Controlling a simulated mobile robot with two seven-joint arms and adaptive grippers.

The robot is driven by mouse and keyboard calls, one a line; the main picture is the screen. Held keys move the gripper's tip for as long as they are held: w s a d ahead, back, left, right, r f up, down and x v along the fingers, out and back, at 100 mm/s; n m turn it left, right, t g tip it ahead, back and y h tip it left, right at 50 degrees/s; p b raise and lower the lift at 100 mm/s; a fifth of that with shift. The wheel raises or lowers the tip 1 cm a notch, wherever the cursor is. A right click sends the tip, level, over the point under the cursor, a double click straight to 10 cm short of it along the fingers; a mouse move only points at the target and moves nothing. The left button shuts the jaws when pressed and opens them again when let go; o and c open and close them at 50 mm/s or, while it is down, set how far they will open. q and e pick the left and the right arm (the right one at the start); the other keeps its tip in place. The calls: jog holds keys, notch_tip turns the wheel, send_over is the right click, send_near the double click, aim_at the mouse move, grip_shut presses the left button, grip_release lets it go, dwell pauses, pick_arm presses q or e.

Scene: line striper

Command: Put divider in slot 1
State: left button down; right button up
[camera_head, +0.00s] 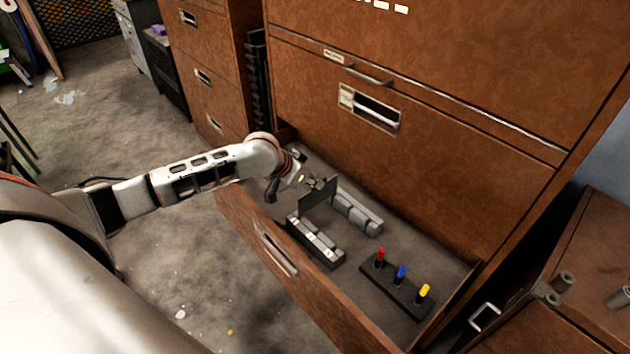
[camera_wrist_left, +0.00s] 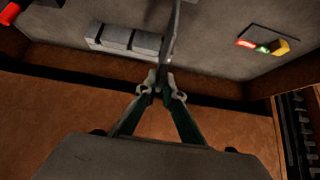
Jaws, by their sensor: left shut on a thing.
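My left gripper (camera_head: 318,183) reaches into the open drawer and is shut on the divider (camera_head: 318,198), a thin dark upright plate. The left wrist view shows the gripper (camera_wrist_left: 163,86) pinching the plate (camera_wrist_left: 174,38), seen edge-on. In the head view the divider is at the far end of a grey block with white labels (camera_head: 315,243). A second grey segmented block (camera_head: 357,212) lies beside it. I cannot tell whether the divider's lower edge is in a slot, or read slot numbers. My right gripper is not in view.
A dark holder (camera_head: 405,290) with red, blue and yellow pegs lies in the drawer's near part. The drawer front (camera_head: 240,225) and the brown cabinet face (camera_head: 450,150) bound the space. A small tray with coloured pieces (camera_wrist_left: 262,45) shows in the wrist view.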

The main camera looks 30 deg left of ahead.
aim_at(315, 196)
pick_arm(q)
jog(key=shift+f, duration=0.55)
dwell(0.4)
jog(key=shift+p, duration=0.35)
dwell(1.0)
jog(key=shift+f, duration=1.5)
dwell(0.5)
jog(key=shift+f+b, duration=0.35)
jog(key=shift+f, duration=0.55)
jog(key=c, duration=1.8)
grip_release()
jog(key=shift+o, duration=0.2)
